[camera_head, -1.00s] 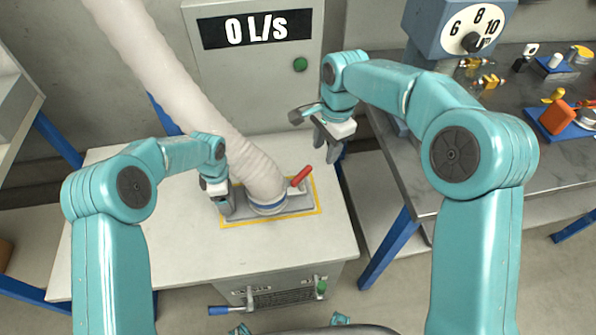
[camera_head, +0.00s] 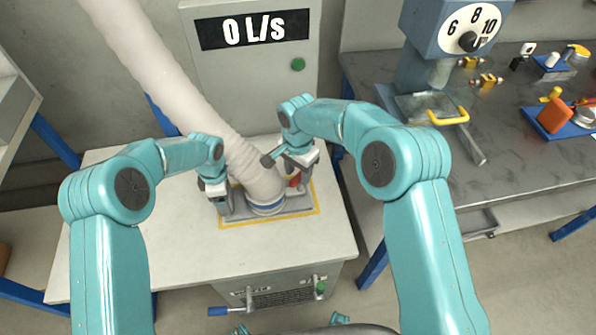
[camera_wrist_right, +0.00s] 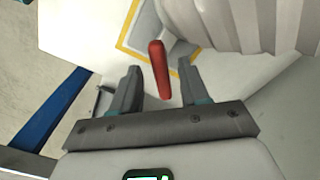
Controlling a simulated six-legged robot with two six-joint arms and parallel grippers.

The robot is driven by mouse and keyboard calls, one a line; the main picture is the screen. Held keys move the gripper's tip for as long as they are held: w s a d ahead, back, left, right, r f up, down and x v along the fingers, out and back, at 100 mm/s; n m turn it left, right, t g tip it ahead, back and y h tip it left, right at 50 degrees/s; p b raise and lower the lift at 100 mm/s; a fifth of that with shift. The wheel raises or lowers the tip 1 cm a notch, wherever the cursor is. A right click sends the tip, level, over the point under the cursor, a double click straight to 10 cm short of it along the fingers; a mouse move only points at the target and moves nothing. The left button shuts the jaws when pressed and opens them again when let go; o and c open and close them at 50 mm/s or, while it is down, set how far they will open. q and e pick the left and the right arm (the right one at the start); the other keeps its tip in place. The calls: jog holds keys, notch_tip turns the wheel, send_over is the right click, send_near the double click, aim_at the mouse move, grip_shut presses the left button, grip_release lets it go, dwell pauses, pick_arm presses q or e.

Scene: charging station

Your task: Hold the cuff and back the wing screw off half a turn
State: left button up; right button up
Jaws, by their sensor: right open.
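The cuff (camera_head: 266,204) is the blue-banded lower end of a thick white hose (camera_head: 180,85), seated on a grey base plate inside a yellow outline. My left gripper (camera_head: 226,209) is at the left side of the cuff; whether its jaws touch or close on it cannot be made out. The wing screw shows as a red handle (camera_head: 294,181) right of the cuff, mostly hidden behind my right gripper (camera_head: 297,176). In the right wrist view the red handle (camera_wrist_right: 159,70) stands between the open fingers of my right gripper (camera_wrist_right: 158,90), with gaps on both sides.
A panel (camera_head: 255,75) reading 0 L/s with a green button stands behind the white table (camera_head: 180,255). At right, a metal bench (camera_head: 505,150) holds a dial machine (camera_head: 455,30), brass fittings and a blue tray. The table's front is clear.

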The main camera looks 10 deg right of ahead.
jog(key=shift+f, duration=0.3)
grip_shut()
jog(key=shift+n, duration=0.3)
